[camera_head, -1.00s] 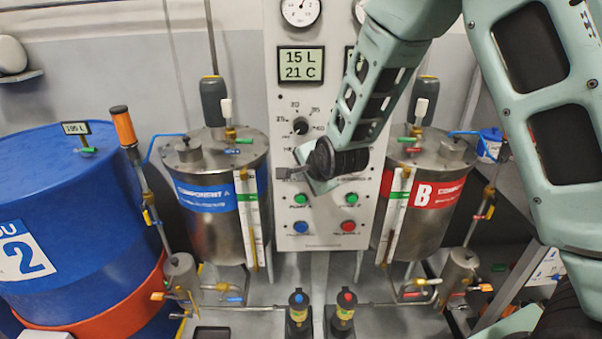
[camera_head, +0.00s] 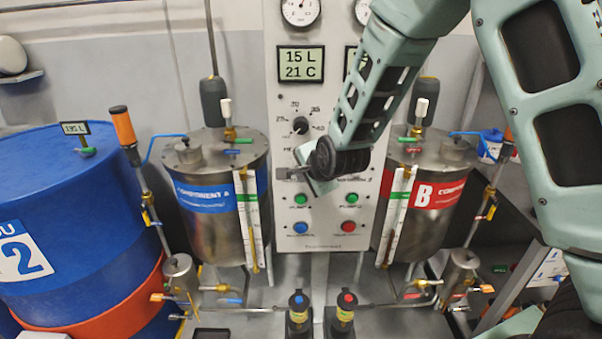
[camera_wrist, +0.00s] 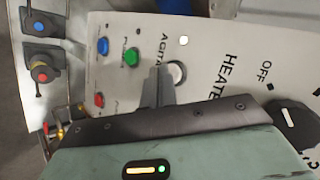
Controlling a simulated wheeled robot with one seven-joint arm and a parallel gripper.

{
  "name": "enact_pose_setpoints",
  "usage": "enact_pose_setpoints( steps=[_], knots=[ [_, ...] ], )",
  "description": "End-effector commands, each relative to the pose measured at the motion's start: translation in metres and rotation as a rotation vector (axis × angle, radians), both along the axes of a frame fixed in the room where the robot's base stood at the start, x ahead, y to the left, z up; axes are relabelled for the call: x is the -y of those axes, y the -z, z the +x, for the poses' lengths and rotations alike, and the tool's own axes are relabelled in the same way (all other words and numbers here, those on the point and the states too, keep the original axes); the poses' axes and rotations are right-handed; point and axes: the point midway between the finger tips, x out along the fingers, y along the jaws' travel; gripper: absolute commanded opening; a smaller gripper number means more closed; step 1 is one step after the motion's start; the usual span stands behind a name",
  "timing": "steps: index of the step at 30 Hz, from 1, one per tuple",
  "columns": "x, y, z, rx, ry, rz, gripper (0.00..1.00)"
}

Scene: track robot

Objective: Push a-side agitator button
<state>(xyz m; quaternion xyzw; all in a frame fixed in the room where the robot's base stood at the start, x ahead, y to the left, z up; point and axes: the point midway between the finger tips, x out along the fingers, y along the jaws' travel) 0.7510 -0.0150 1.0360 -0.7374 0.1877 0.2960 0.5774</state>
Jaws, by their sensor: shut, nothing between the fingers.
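The control panel (camera_head: 322,215) stands between the two metal tanks. In the wrist view, a round white button (camera_wrist: 177,72) sits beside lettering that reads "AGITA", cut off by my finger. My gripper (camera_head: 281,174) is shut and empty in front of the left, A-side column of the panel, above the green button (camera_head: 300,199). In the wrist view the closed fingertips (camera_wrist: 157,72) lie just left of the white button and overlap its edge. I cannot tell whether they touch it. In the head view my gripper hides that part of the panel.
A blue button (camera_head: 300,227) and a red button (camera_head: 348,227) sit lower on the panel. The component A tank (camera_head: 215,225) is left, the B tank (camera_head: 430,220) right. A rotary knob (camera_head: 300,126) is above my gripper. A blue drum (camera_head: 70,230) stands far left.

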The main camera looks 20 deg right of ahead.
Motion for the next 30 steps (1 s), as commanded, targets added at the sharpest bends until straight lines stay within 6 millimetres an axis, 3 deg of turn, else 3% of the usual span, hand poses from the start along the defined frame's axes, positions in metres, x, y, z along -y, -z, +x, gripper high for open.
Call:
enact_pose_setpoints(
  steps=[19,30],
  knots=[
    [-0.018,0.000,-0.052,0.000,-0.002,0.000,0.00],
    [-0.019,0.000,-0.057,-0.001,-0.001,0.000,0.00]
  ],
)
